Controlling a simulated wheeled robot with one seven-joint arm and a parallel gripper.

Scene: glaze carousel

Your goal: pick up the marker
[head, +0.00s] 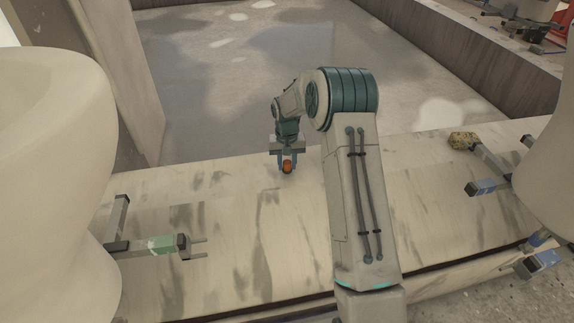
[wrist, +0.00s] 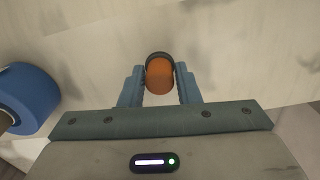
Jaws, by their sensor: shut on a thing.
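The marker (wrist: 159,76) shows as an orange, rounded piece with a dark band at its far end. It sits between the fingers of my gripper (wrist: 159,88) in the wrist view, with a finger against each side. In the head view the marker (head: 287,167) is a small orange spot at the tip of my gripper (head: 287,163), over the far part of the pale ledge. My gripper is shut on it. I cannot tell whether the marker touches the ledge. Its lower part is hidden.
The stained pale ledge (head: 240,215) is mostly bare around my gripper. A bracket with a green part (head: 161,243) stands at left and one with a blue part (head: 482,187) at right. A speckled lump (head: 462,140) lies at far right. A blue roll (wrist: 27,97) is at left in the wrist view.

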